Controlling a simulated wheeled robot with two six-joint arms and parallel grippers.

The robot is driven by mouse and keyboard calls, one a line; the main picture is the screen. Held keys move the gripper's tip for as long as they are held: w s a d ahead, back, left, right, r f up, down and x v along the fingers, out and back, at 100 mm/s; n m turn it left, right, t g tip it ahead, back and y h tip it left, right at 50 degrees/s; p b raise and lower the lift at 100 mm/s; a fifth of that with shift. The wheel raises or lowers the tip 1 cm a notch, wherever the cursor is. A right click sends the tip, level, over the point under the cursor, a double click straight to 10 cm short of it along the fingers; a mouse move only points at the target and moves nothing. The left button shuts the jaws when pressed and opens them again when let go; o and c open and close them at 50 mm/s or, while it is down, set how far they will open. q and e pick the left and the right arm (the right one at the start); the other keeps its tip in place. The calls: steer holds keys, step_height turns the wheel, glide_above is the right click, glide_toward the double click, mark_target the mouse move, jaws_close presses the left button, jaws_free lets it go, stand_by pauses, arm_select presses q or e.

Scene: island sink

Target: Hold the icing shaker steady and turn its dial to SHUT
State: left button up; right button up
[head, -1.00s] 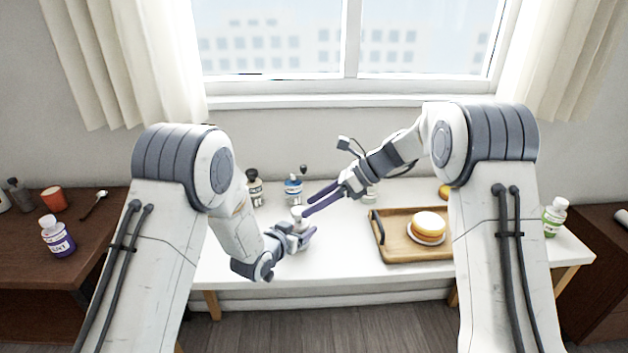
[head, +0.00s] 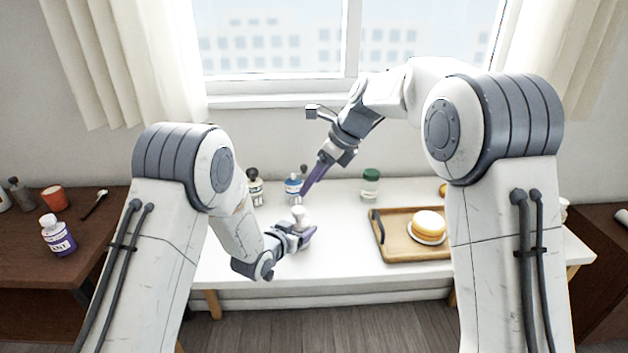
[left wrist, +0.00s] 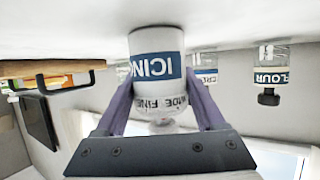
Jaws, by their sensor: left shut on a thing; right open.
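The icing shaker (head: 299,215) is white with a pale top and stands upright on the white table. In the left wrist view it appears upside down, with a blue ICING label (left wrist: 153,66). A lettered band near its top shows FINE and part of another word, so I cannot tell the dial's setting. My left gripper (head: 306,237) is shut around the shaker's body, one finger on each side. My right gripper (head: 307,191) is open and empty, above and behind the shaker and apart from it, fingers pointing down and left.
A dark-capped jar (head: 255,188), a blue-labelled jar (head: 293,189) and a green-lidded jar (head: 370,186) stand at the back. A wooden tray (head: 388,252) with a plated bun (head: 428,226) is to the right. The table between shaker and tray is clear.

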mark_target(299, 210)
steer(key=shift+w, duration=0.1)
steer(key=a+f+n+g, duration=0.1)
steer(key=f+n, duration=0.1)
steer(key=f, duration=0.1)
steer(key=w+a+f+n+g, duration=0.1)
steer(key=f+n, duration=0.2)
steer(key=w+a+f+n+h, duration=0.1)
steer(key=f+n, duration=0.1)
steer(key=f, duration=0.1)
steer(key=shift+w+a+n+g, duration=0.1)
steer(key=shift+w+n+g, duration=0.1)
steer(key=shift+n+g, duration=0.2)
stand_by(0.5)
jaws_close()
